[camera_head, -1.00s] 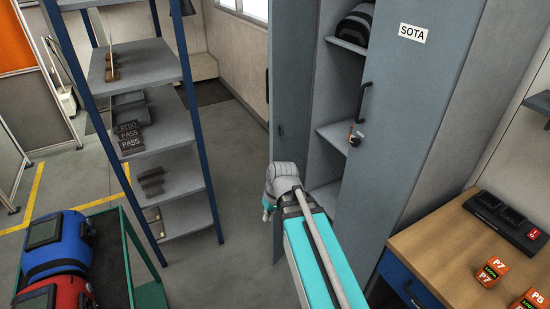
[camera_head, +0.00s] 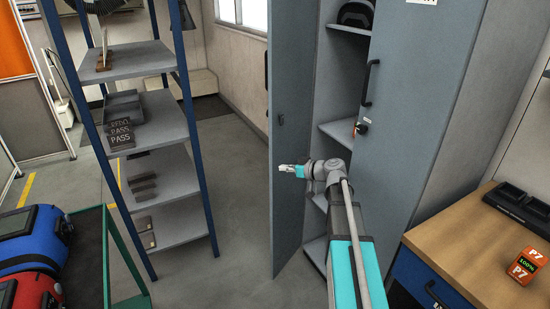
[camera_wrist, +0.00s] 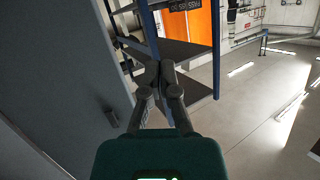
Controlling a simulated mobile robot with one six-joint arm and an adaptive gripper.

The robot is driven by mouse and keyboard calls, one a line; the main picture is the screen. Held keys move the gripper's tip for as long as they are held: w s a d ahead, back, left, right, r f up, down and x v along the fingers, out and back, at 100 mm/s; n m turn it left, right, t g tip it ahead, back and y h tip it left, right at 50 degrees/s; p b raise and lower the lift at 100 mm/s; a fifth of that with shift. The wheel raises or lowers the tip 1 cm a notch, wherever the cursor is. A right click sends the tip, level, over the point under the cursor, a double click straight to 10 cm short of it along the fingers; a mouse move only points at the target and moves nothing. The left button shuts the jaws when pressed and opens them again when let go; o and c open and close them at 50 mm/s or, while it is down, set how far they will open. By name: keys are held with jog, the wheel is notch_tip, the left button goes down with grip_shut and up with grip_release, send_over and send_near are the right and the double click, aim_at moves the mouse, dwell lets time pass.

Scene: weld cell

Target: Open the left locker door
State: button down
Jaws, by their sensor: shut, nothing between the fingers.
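The left locker door (camera_head: 293,120) is a tall grey panel that stands swung out, with the locker's shelves showing to its right. In the wrist view the grey panel on the left (camera_wrist: 60,70) appears to be this door. My gripper (camera_head: 284,168) is in front of the door's inner face in the head view; I cannot tell whether it touches. In the wrist view my gripper (camera_wrist: 160,66) is shut and empty, fingers together, pointing past the door's edge.
A blue-framed shelf rack (camera_head: 165,178) stands left of the door, with clear floor (camera_head: 235,175) between them. A green cart (camera_head: 110,250) with blue and red machines is at lower left. A wooden-topped workbench (camera_head: 450,245) is at right.

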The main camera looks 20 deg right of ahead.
aim_at(276, 146)
jog(key=w+d+t+b, duration=0.3)
jog(key=d, duration=0.5)
jog(key=shift+d+r+t, duration=0.2)
jog(key=shift+d+t, duration=0.1)
jog(key=shift+t, duration=0.1)
jog(key=shift+w+a, duration=0.1)
jog(key=shift+w, duration=0.05)
jog(key=x, duration=1.3)
jog(key=shift+w+a, duration=0.15)
jog(key=shift+w, duration=0.25)
jog(key=shift+w+h, duration=0.15)
jog(key=shift+h, duration=0.25)
